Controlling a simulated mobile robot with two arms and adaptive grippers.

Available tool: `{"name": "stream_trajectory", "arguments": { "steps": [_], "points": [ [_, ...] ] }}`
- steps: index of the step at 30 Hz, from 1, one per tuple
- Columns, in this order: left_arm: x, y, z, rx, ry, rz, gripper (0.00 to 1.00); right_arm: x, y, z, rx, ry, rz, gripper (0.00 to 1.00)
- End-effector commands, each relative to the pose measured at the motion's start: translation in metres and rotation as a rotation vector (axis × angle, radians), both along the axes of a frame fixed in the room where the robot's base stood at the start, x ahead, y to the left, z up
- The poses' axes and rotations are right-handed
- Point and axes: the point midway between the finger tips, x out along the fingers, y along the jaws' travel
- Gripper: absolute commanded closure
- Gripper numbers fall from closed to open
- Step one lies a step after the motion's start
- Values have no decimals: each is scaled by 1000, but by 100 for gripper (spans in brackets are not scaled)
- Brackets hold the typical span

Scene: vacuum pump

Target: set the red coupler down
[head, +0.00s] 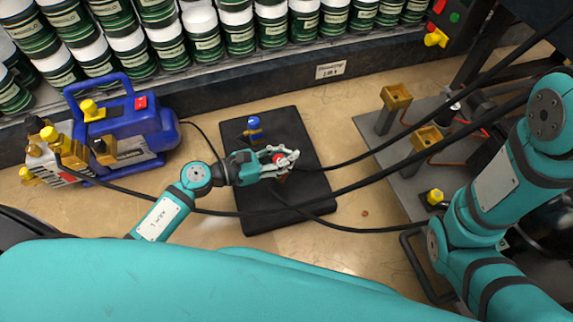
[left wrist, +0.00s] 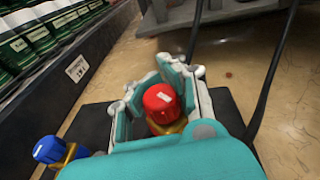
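The red coupler (head: 278,159) has a red cap and a brass lower part, and sits over the black mat (head: 262,215). It also shows in the left wrist view (left wrist: 162,102). My left gripper (head: 284,156) has its fingers on both sides of the coupler, close against it; it appears shut on it. The fingers hide much of the coupler's lower part, and I cannot tell whether it touches the mat. My right arm shows at the right of the head view, but its gripper is not visible.
A blue coupler (head: 254,126) stands on the mat behind my left gripper. A blue vacuum pump (head: 128,135) is at left. A grey plate (head: 392,155) with brass fittings is at right. Black hoses cross the mat. Cans line the back shelf.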

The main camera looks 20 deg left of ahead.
Motion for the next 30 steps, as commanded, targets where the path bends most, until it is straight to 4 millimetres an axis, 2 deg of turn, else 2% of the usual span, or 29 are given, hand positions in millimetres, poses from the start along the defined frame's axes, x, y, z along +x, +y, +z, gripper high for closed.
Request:
{"name": "stream_trajectory", "arguments": {
  "steps": [3,7,20,28,30],
  "points": [
    [0,0,-18,-2,-1,1,100,0,0,-19,0,0,0,48],
    [0,0,-33,-3,-1,1,100,0,0,-34,0,1,0,48],
    [0,0,-35,-1,-1,1,100,1,0,-34,0,2,0,48],
    [-1,0,-35,0,0,0,63,1,0,-34,0,2,0,48],
    [-1,0,-35,0,0,0,62,1,0,-34,0,2,0,48]
  ]
}}
